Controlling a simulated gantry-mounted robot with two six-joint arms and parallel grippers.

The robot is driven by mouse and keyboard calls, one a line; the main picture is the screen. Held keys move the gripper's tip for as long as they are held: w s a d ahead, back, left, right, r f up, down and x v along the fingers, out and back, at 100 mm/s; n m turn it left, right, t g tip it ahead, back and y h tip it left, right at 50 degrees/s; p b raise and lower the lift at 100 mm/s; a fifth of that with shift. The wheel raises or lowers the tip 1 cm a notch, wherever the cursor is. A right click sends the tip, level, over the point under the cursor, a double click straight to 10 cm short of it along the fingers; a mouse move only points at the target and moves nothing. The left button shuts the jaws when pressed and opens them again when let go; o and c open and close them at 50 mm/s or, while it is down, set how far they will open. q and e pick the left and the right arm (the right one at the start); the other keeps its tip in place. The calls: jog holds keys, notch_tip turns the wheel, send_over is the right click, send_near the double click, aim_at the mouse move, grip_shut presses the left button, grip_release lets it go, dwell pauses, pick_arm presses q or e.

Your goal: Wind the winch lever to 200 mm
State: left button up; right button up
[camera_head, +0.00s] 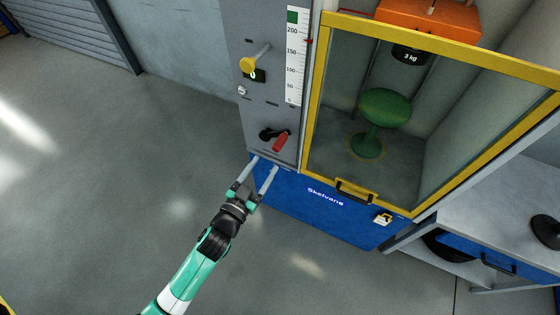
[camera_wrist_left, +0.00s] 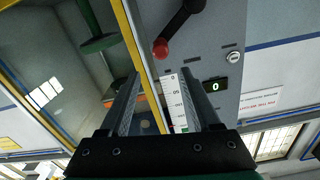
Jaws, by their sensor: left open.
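The winch lever (camera_head: 281,141) is a black crank with a red handle, low on the grey panel (camera_head: 262,108). In the left wrist view its red knob (camera_wrist_left: 160,48) shows just beyond the fingertips, on the black arm. My left gripper (camera_head: 264,165) is open and empty, just below the crank and apart from it; it also shows in the wrist view (camera_wrist_left: 160,76).
A yellow knob (camera_head: 247,65) and a display (camera_head: 257,76) reading 0 are above the crank. Right of the panel, a yellow-framed door (camera_head: 311,105) encloses a green stool (camera_head: 384,107) and a hanging 3 kg weight (camera_head: 410,54). Open floor lies left.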

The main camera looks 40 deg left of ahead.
aim_at(285, 134)
pick_arm(q)
jog(key=x, duration=0.4)
jog(key=b+x, duration=0.1)
jog(key=x, duration=0.3)
jog(key=f+x, duration=0.1)
jog(key=x, duration=0.3)
jog(key=shift+s+a, duration=0.1)
jog(key=shift+a, duration=0.05)
grip_shut()
pick_arm(e)
notch_tip(285, 134, down, 2)
jog(key=shift+f, duration=0.25)
dwell(0.7)
